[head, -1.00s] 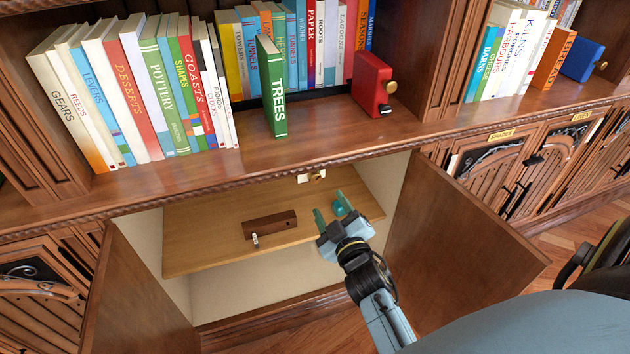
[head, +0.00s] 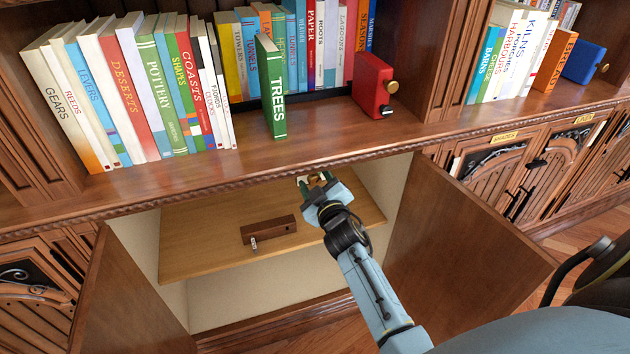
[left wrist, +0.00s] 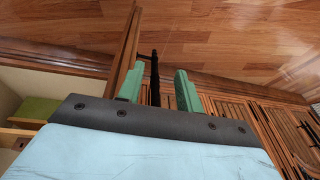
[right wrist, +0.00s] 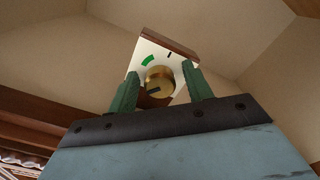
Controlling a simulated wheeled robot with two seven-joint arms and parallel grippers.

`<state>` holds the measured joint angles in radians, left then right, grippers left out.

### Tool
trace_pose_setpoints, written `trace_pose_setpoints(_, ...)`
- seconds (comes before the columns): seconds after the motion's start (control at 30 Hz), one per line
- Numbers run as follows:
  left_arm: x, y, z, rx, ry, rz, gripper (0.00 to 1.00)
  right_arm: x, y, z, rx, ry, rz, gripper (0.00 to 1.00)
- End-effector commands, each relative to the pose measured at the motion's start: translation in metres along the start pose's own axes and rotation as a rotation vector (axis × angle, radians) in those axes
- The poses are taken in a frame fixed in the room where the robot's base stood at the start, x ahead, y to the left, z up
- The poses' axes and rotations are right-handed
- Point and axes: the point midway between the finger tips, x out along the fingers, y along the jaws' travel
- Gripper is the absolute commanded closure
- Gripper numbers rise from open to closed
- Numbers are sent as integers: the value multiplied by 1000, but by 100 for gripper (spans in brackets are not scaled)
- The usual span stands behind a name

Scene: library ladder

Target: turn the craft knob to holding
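A round brass knob (right wrist: 160,82) sits on a white plate (right wrist: 180,62) at the back of the open cabinet. The plate carries a green arc and a short black mark, and the knob's face has a dark pointer mark toward its lower left. My right gripper (right wrist: 162,87) is open, one green finger on each side of the knob; I cannot tell whether they touch it. In the head view the right gripper (head: 322,186) reaches into the cabinet and partly covers the knob. My left gripper (left wrist: 158,88) is open and seen only in the left wrist view.
A wooden block (head: 268,229) with a small white tag lies on the cabinet shelf (head: 205,240). Open doors stand left (head: 130,300) and right (head: 460,240) of the opening. Above, the ledge holds books, a green TREES book (head: 271,90) and a red block (head: 372,86) with a brass knob.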

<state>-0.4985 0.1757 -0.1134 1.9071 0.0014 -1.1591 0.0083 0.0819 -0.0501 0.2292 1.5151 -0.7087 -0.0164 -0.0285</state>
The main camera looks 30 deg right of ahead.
Motion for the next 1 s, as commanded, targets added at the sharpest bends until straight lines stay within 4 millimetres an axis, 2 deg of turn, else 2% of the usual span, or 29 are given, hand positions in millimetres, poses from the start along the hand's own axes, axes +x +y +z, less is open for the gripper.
trace_pose_setpoints(0.07, 0, 0, 0, 0, 0, 0, 64, 0, 0, 0, 0, 0, 0, 61)
trace_pose_setpoints(0.3, 0, 0, 0, 0, 1, 0, 64, 0, 0, 0, 0, 0, 0, 92)
trace_pose_setpoints(0.67, 3, 0, 2, 0, 0, 0, 64, 0, 1, 0, 60, -1, 1, 92)
trace_pose_setpoints(1.0, 34, -19, 28, 7, -34, -27, 64, 0, 1, -2, 311, -2, 0, 92)
